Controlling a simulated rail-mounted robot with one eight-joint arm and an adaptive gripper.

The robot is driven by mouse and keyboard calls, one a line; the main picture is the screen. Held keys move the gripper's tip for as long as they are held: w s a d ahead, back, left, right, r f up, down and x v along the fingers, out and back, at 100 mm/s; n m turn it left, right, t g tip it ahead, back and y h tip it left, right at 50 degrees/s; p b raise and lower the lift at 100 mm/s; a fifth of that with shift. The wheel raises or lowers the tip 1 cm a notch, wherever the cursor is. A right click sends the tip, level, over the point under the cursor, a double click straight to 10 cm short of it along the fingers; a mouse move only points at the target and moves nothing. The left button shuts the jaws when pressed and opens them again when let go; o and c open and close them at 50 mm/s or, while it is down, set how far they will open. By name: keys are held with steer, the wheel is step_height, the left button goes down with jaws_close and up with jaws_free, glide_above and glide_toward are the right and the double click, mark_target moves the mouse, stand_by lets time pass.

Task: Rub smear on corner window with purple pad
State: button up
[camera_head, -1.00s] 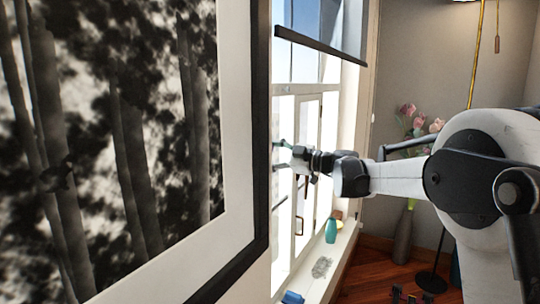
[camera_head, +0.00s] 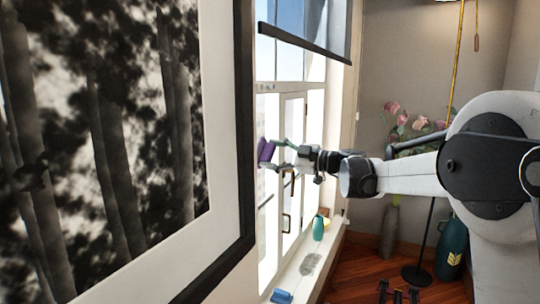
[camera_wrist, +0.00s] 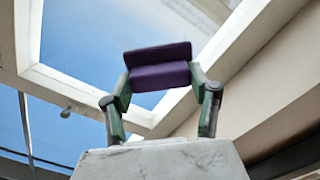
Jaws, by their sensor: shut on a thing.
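My gripper (camera_head: 279,156) is shut on the purple pad (camera_head: 266,150) and holds it in front of the window (camera_head: 293,110). In the wrist view the purple pad (camera_wrist: 158,67) sits between the two green-and-black fingers (camera_wrist: 160,80), with a white window frame and blue sky behind. I cannot tell whether the pad touches the glass. No smear is clearly seen on the panes; a pale streaky patch (camera_wrist: 208,8) at the top of the wrist view may be one, but I cannot tell.
On the sill are a teal vase (camera_head: 318,230), a yellow object (camera_head: 325,223), a grey rough patch (camera_head: 311,264) and a blue object (camera_head: 281,296). A framed picture (camera_head: 100,150) fills the left. A flower vase (camera_head: 390,230) and a green bottle (camera_head: 452,248) stand on the floor at right.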

steer(key=shift+s+d, duration=0.1)
steer(key=shift+d, duration=0.05)
steer(key=shift+v, duration=1.35)
